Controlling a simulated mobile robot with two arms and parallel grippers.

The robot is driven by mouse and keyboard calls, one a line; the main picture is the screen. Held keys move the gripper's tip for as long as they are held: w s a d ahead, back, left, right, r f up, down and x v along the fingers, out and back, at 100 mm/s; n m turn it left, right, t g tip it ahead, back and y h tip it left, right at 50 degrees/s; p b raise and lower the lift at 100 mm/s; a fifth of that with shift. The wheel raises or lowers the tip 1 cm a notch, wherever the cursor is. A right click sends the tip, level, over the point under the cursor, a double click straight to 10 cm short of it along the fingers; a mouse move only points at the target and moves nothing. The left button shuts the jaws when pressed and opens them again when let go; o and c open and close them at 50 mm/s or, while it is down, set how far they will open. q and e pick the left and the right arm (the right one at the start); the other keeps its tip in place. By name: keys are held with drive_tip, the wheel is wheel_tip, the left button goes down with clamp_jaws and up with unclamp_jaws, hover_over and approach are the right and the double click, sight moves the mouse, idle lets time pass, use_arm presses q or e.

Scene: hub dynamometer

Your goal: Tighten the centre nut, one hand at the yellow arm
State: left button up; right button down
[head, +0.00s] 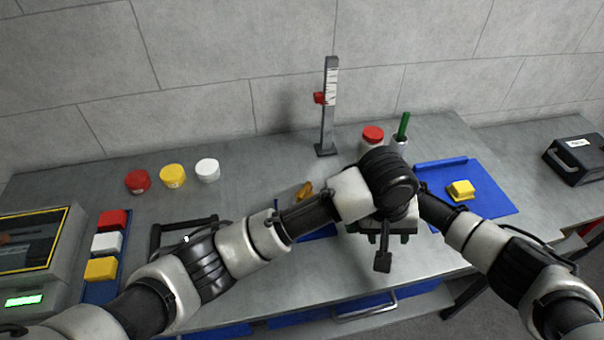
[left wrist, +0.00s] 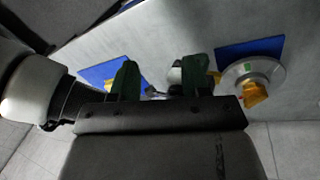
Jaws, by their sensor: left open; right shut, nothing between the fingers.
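In the left wrist view a grey round disc (left wrist: 243,72) lies beside a blue mat, with a yellow piece (left wrist: 254,94) on it. I cannot make out a centre nut. In the head view a yellow part (head: 304,190) shows just behind my left arm, which hides what lies around it.
A blue mat (head: 490,197) with a yellow block (head: 461,190) lies at the right. A gauge post (head: 328,110), a red-lidded jar (head: 372,137) and a green-handled tool (head: 403,127) stand at the back. Red, yellow and white pots stand left. My arms cross over the middle.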

use_arm(q)
drive_tip(key=w+a+m+t, duration=0.1)
drive_tip(key=w+a, duration=0.7)
drive_tip(key=w, duration=0.3)
drive_tip(key=m+t+y, duration=0.1)
drive_tip(key=m+y, duration=0.1)
hover_over(305, 189)
drive_tip(key=s, duration=0.2)
drive_tip(key=f, duration=0.3)
drive_tip(key=shift+w+a, duration=0.2)
drive_tip(key=shift+a, duration=0.1)
drive_tip(key=shift+w+a+f, duration=0.1)
drive_tip(key=shift+f, duration=0.1)
drive_tip(key=shift+d+x, duration=0.1)
drive_tip(key=shift+x, duration=1.55)
drive_tip(key=shift+d+x, duration=0.15)
drive_tip(key=shift+x, duration=1.5)
drive_tip(key=shift+c, duration=0.2)
